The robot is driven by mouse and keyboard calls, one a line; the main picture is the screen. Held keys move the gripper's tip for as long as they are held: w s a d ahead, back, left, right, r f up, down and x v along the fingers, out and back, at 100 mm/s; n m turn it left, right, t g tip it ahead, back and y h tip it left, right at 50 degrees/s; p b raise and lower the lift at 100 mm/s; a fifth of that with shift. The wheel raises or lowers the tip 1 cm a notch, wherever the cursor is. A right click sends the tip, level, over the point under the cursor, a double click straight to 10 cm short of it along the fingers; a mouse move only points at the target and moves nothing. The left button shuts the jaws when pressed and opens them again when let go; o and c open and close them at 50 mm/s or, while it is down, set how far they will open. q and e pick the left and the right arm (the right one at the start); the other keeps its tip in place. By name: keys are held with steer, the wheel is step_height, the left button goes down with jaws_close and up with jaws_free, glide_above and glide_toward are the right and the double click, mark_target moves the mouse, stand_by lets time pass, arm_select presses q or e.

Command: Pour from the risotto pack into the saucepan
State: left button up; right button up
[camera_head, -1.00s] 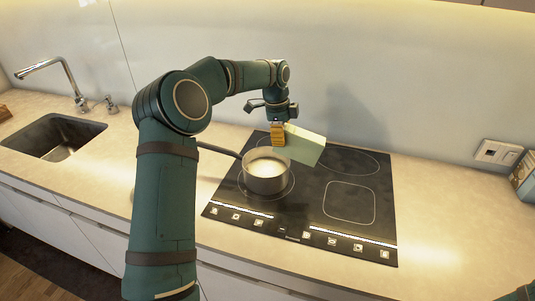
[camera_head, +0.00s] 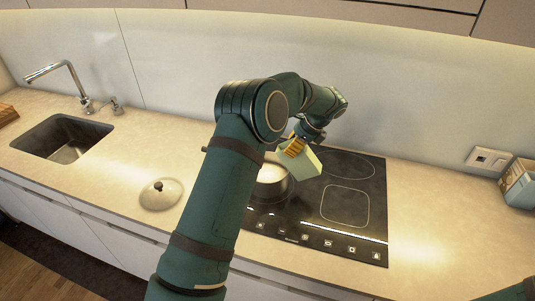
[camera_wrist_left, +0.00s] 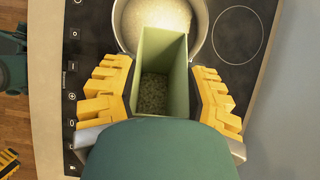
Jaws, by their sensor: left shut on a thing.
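The risotto pack (camera_head: 304,163) is a pale green box, held tilted above the right rim of the saucepan (camera_head: 273,188). My left gripper (camera_head: 293,147) is shut on it, with yellow finger pads on both sides. In the left wrist view the pack (camera_wrist_left: 163,60) is open-topped, with grains visible inside, and its open end reaches over the saucepan (camera_wrist_left: 199,20). Pale contents show in the pan, which stands on the hob; my left arm hides part of it. A small yellow-padded part of my right gripper shows at the left wrist view's lower left; its opening is unclear.
A round lid (camera_head: 161,194) with a dark knob lies on the counter left of the hob (camera_head: 345,205). The sink (camera_head: 62,138) and tap are at the left. A box (camera_head: 519,184) and wall socket (camera_head: 488,158) are at the right.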

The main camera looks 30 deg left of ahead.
mark_target(317, 163)
arm_select(q)
steer(key=d+y, duration=0.1)
steer(key=d+f+y, duration=0.1)
steer(key=w+d+y+p, duration=0.1)
steer(key=shift+d+f+g, duration=0.2)
steer(key=shift+d+g, duration=0.05)
steer(key=shift+g, duration=0.15)
steer(key=f, duration=0.1)
steer(key=d+f+y+b, duration=0.2)
steer(key=f, duration=0.1)
steer(key=shift+w+g, duration=0.3)
steer(key=shift+w+d+f+y+b, duration=0.2)
steer(key=shift+d+y+b, duration=0.4)
steer(key=shift+y+b, duration=0.25)
steer(key=shift+d+g+y, duration=0.2)
steer(key=shift+g+y, duration=0.1)
steer(key=shift+y, duration=0.05)
